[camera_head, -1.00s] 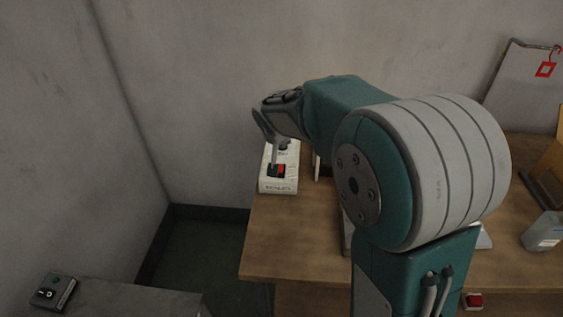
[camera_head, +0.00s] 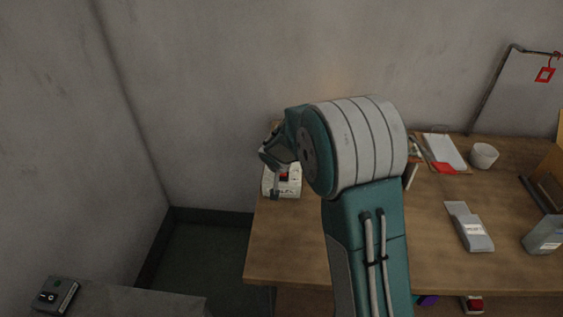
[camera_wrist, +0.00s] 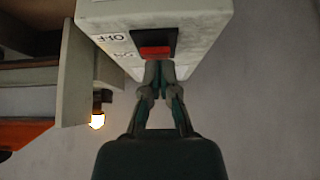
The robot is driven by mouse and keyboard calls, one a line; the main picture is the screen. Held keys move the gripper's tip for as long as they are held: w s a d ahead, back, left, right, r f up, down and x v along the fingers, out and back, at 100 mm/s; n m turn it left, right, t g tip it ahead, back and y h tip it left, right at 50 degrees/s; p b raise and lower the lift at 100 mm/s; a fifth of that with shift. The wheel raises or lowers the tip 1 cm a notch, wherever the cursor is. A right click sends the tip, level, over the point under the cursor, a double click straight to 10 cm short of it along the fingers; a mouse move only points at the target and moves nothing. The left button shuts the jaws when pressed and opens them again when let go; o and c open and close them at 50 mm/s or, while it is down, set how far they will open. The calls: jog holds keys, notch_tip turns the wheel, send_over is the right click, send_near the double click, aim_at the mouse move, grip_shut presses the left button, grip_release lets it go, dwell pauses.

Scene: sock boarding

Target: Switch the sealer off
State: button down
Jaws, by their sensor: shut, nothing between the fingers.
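The sealer's switch box (camera_head: 289,191) is white and stands at the left end of the wooden table, partly hidden by my arm. In the wrist view its face (camera_wrist: 190,42) carries a rocker switch, half black and half red (camera_wrist: 155,51). An "OFF" label lies beside the black half and another label, apparently "ON", beside the red half. My gripper (camera_wrist: 160,68) is shut and empty. Its tips are at the edge of the red half; I cannot tell whether they touch it. In the head view my gripper (camera_head: 276,184) is in front of the box.
A separate switch box (camera_head: 55,294) sits at lower left.

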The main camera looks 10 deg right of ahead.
jog(key=shift+d, duration=0.3)
jog(key=shift+s+f, duration=0.2)
jog(key=shift+f, duration=0.3)
jog(key=shift+a+r, duration=0.1)
jog(key=shift+a, duration=0.15)
jog(key=shift+w+d+r, duration=0.35)
jog(key=shift+w, duration=0.3)
jog(key=r, duration=0.4)
jog(key=shift+s+a, duration=0.3)
jog(key=shift+a, duration=0.1)
jog(key=s+a+r, duration=0.1)
jog(key=s+r, duration=0.4)
jog(key=s, duration=0.3)
jog(key=shift+a+r, duration=0.15)
jog(key=shift+a, duration=0.25)
